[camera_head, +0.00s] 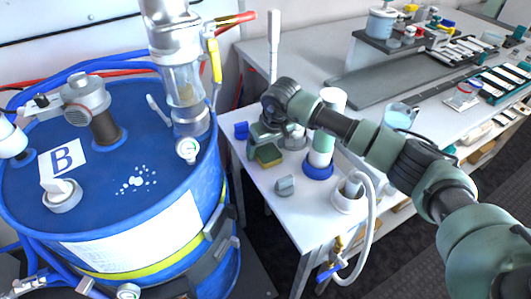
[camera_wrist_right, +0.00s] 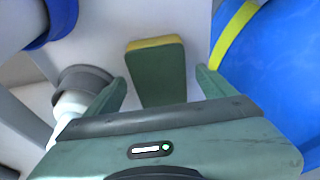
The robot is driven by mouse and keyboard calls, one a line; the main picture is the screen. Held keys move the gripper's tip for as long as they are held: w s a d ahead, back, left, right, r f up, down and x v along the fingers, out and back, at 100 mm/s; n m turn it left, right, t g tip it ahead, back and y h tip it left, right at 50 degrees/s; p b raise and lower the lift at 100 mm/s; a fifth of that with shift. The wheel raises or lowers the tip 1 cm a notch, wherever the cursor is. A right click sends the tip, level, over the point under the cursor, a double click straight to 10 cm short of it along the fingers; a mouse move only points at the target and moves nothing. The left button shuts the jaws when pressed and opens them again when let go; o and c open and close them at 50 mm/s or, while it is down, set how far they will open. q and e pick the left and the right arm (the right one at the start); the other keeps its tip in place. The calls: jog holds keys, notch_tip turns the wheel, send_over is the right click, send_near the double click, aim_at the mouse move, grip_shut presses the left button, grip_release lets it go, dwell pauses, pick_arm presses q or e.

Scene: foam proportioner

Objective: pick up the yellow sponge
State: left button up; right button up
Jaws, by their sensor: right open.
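The sponge (camera_head: 268,155) lies on the white table near its left side, close to the blue drum. It has a dark green face and a yellow layer. In the right wrist view the sponge (camera_wrist_right: 158,72) shows mostly green, with a yellow strip along its far edge. My right gripper (camera_head: 262,139) is at the sponge, partly covering it in the head view. In the wrist view its two fingers are spread, one on each side of the sponge, with gaps between. Whether the fingertips are level with it I cannot tell. My left gripper is not in view.
A large blue drum (camera_head: 120,215) marked B stands left of the table. Near the sponge are a small blue block (camera_head: 241,131), a grey block (camera_head: 285,186), a white-green cylinder on a blue base (camera_head: 319,168) and a hose fitting (camera_head: 350,195).

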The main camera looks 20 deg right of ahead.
aim_at(266, 150)
jog(key=c, duration=1.4)
jog(key=shift+r+p, duration=0.4)
jog(key=shift+p, duration=0.3)
notch_tip(266, 150, up, 20)
jog(key=b, duration=0.3)
jog(key=shift+f, duration=0.15)
